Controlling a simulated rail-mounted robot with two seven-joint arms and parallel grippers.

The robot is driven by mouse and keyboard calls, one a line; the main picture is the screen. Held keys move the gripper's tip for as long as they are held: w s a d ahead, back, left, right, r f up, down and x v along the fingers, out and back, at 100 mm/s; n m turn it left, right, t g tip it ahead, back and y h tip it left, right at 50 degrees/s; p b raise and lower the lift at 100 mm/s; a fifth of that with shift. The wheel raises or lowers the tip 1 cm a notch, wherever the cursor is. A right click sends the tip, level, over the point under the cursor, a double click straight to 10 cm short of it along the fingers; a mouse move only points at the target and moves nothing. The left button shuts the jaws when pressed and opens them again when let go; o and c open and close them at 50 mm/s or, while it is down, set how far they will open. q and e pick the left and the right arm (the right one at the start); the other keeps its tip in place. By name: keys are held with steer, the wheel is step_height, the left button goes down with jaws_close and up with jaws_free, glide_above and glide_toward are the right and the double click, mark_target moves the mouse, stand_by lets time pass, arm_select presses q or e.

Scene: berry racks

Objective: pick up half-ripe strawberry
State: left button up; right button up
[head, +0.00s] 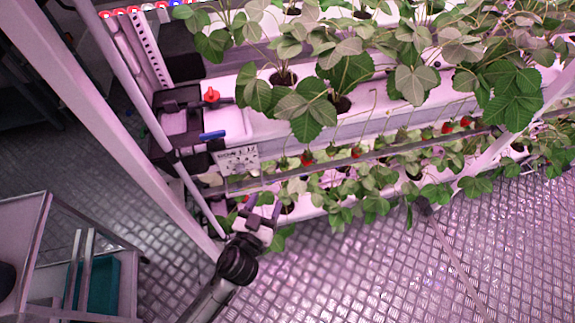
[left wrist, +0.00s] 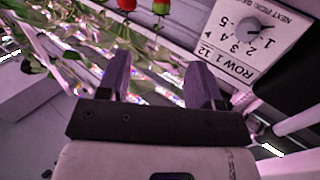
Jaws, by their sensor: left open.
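In the left wrist view, a strawberry that is part red and part green (left wrist: 161,7) hangs at the top edge, partly cut off. A fully red strawberry (left wrist: 127,5) hangs just left of it. My left gripper (left wrist: 160,64) is open with nothing between its fingers, and both berries lie beyond its fingertips. In the head view, the left gripper (head: 263,205) is beside the left end of the lower plant row. Red berries (head: 307,160) hang along that row, too small to judge ripeness. My right gripper is not in view.
A row sign with a dial (left wrist: 252,38) is right of the fingers; the sign (head: 238,160) also shows in the head view. White rack troughs (head: 255,118) hold leafy plants. A rack post stands left of the arm. The floor (head: 370,270) at right is clear.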

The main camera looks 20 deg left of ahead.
arm_select(q)
glide_toward(284, 163)
steer(key=w, duration=0.5)
steer(key=shift+w, duration=2.6)
steer(key=shift+c, duration=0.2)
steer(key=c, duration=0.6)
